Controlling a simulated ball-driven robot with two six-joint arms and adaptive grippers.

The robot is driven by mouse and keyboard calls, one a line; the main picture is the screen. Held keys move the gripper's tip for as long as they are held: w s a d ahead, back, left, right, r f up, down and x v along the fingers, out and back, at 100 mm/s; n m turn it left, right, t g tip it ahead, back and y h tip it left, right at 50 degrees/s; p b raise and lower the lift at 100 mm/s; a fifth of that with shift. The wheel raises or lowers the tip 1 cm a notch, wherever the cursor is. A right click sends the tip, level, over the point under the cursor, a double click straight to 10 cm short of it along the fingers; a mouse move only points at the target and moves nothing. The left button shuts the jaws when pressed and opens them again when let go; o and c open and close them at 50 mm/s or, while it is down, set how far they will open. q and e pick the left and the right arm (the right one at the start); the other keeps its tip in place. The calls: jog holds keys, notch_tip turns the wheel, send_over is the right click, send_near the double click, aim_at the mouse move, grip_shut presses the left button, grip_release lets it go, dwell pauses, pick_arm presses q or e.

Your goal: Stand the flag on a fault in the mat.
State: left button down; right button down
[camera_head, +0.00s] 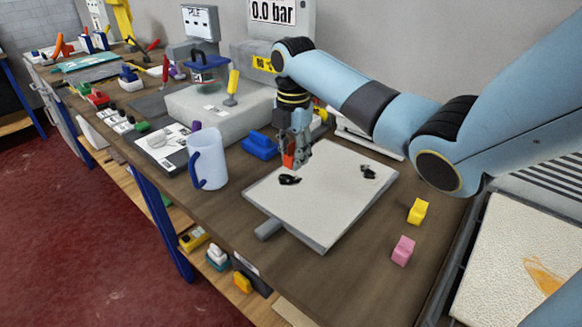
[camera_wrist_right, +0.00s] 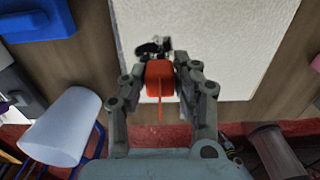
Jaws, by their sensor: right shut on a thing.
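A pale mat (camera_head: 325,212) lies on the wooden bench, with one dark fault (camera_head: 289,180) on its left part and another dark fault (camera_head: 368,172) near its right corner. My right gripper (camera_head: 294,158) is over the mat's left part, shut on the orange-red flag (camera_head: 287,160), close to the left dark fault. In the right wrist view the flag (camera_wrist_right: 159,80) sits between both fingers, with a dark fault (camera_wrist_right: 153,47) just beyond it. Whether the flag touches the mat I cannot tell. My left gripper is not in view.
A translucent mug (camera_head: 210,165) with a blue handle stands left of the mat; a blue block (camera_head: 260,146) is behind it. A yellow block (camera_head: 418,211) and a pink block (camera_head: 402,250) lie to the right. A grey machine (camera_head: 215,107) stands behind left.

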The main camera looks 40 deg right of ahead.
aim_at(291, 179)
jog(key=shift+w+f, duration=0.35)
jog(key=shift+w, duration=0.1)
notch_tip(291, 179, down, 4)
jog(key=shift+d+r, duration=0.1)
jog(key=shift+r, duration=0.15)
jog(key=shift+f, duration=0.35)
jog(key=c, duration=1)
grip_release()
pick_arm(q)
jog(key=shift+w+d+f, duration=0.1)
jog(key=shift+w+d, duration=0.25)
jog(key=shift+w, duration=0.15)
